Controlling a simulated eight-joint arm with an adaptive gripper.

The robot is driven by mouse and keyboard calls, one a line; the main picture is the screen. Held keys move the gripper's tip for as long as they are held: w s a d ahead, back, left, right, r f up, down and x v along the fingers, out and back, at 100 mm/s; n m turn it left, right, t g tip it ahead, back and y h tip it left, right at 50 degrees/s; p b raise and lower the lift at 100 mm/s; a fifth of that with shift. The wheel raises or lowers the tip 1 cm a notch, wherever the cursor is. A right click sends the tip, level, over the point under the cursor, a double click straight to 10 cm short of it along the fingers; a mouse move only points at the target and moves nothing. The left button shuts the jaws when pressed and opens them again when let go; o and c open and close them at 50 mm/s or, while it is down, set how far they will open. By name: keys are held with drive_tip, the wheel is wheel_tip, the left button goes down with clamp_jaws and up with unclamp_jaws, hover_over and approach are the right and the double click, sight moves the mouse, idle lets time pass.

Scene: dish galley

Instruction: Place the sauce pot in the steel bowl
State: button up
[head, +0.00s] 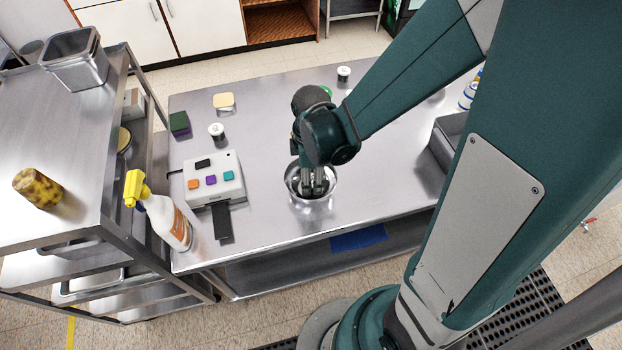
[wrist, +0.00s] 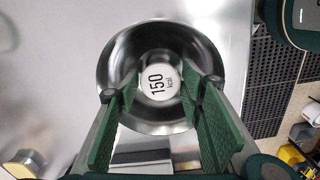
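The steel bowl (head: 291,188) stands near the front edge of the steel table, and its round rim shows in the wrist view (wrist: 113,62). A small pot with a white lid marked "150 kcal" (wrist: 158,82) is inside the bowl; I take it as the sauce pot. My gripper (head: 314,190) points down into the bowl. In the wrist view, its green-padded fingers (wrist: 160,82) are spread on either side of the lid, with gaps visible. The pot's sides are hidden below its lid.
A label device (head: 226,176) with coloured buttons stands left of the bowl. Lidded jars (head: 216,131) (head: 343,74), a green sponge (head: 179,123) and a yellow-topped item (head: 223,102) stand farther back. A spray bottle (head: 168,222) is at left; a grey bin (head: 447,140) is at right.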

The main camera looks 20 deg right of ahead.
wheel_tip(320, 180, up, 11)
drive_tip(key=p, duration=0.1)
drive_tip(key=shift+p, duration=0.3)
idle(0.4)
idle(0.7)
drive_tip(key=s+d+r+m+t, duration=0.3)
drive_tip(key=r+m, duration=0.5)
drive_tip(key=s+d+r+m+t, duration=0.3)
drive_tip(key=d+r+m+t, duration=0.1)
drive_tip(key=r+m, duration=0.3)
drive_tip(key=shift+r+m, duration=0.4)
drive_tip(key=shift+r, duration=0.05)
